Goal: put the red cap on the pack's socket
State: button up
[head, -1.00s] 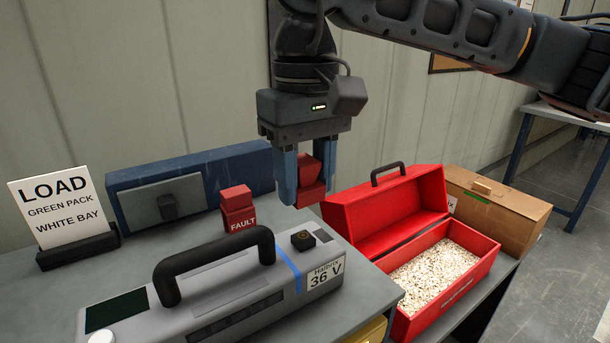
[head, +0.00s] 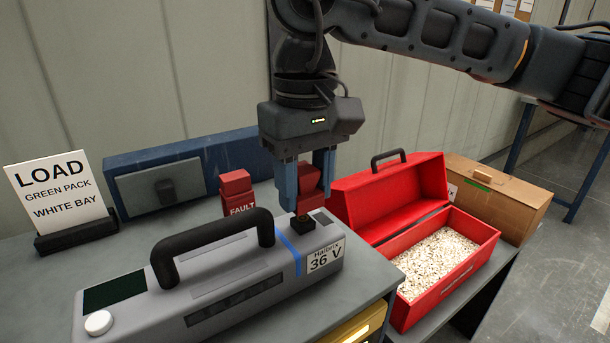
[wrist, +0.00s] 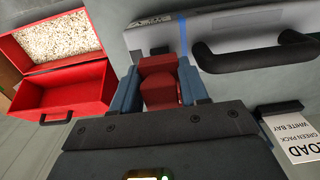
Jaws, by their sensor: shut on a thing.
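The grey pack (head: 215,285) lies on the bench in the head view, with a black handle, a blue stripe and a "36 V" label. Its small black socket (head: 303,224) is on top near the right end. My gripper (head: 306,197) points down and is shut on the red cap (head: 310,184), just above the socket in the picture. I cannot tell whether they touch.
A red block marked FAULT (head: 237,192) stands behind the pack, before a blue case (head: 135,163). A LOAD sign (head: 55,190) is at left. An open red toolbox (head: 458,290) with pale filling and a cardboard box (head: 520,205) are at right.

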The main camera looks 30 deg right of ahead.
aim_at(306, 169)
jog(key=shift+f, duration=1.15)
jog(key=shift+f+b, duration=0.7)
jog(key=shift+b, duration=0.25)
jog(key=shift+f+b, duration=0.2)
jog(key=shift+b, duration=0.5)
jog(key=o, duration=1.1)
notch_tip(306, 169, up, 8)
jog(key=shift+f+b, duration=0.1)
jog(key=shift+b, duration=0.3)
jog(key=shift+r+p, duration=1.35)
jog(key=shift+r, duration=1.7)
